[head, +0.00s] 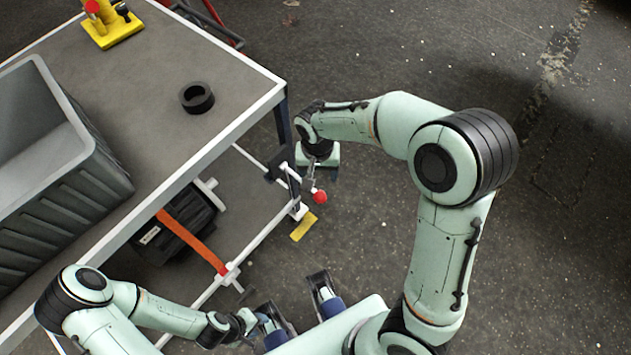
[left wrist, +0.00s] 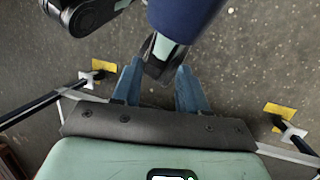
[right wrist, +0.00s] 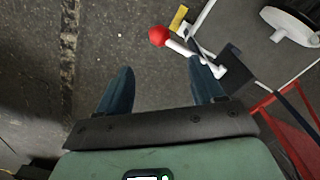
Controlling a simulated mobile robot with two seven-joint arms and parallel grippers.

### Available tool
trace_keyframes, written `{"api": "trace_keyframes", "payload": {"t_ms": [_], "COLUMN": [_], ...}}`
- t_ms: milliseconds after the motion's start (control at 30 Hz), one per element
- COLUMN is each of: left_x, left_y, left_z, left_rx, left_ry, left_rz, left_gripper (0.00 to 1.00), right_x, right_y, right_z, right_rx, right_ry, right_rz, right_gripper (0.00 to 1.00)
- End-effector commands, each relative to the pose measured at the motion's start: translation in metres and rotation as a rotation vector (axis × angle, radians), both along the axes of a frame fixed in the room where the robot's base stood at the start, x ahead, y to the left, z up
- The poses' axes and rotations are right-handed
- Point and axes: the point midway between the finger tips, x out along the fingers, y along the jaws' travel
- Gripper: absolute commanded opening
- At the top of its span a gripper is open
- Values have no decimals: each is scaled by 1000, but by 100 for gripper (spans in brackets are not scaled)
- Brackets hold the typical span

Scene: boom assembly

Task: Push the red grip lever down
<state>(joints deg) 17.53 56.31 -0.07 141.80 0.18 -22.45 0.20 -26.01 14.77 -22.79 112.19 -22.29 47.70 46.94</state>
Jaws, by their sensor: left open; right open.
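The red grip lever (head: 319,197) has a round red knob and sticks out near the corner of the white cart frame. In the right wrist view its knob (right wrist: 158,37) lies past the fingertips, and its white rod runs right, passing behind the tip of the right-hand finger. My right gripper (head: 314,172) is open and empty close to the lever. I cannot tell whether it touches the lever. My left gripper (head: 264,322) is open and empty, low beside my base. The left wrist view shows its fingers (left wrist: 158,82) apart with nothing held.
The cart's grey top (head: 220,75) carries a black ring (head: 197,98), a grey crate (head: 50,165) and a yellow stand (head: 110,28). A black box (head: 175,225) with an orange strap sits on the lower shelf. The floor right of the cart is clear.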

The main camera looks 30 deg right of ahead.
Motion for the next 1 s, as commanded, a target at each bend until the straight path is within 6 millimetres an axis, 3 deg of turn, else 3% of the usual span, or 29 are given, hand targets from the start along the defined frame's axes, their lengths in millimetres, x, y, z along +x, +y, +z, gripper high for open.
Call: {"api": "trace_keyframes", "payload": {"t_ms": [167, 600, 800, 1000], "left_x": [0, 7, 8, 8], "left_y": [0, 1, 1, 0], "left_z": [-4, -17, -19, -19], "left_rx": [2, 5, 5, 5], "left_ry": [-3, -27, -32, -33], "left_rz": [2, 6, 8, 7], "left_gripper": [43, 43, 43, 43], "right_x": [-2, -3, -2, -2], "right_y": [-1, -3, -3, -3], "right_z": [-22, -111, -129, -133], "right_rx": [-2, -1, 0, 0], "right_ry": [6, 5, 1, 0], "right_rz": [1, 1, 0, 1], "right_gripper": [67, 67, 67, 67]}}
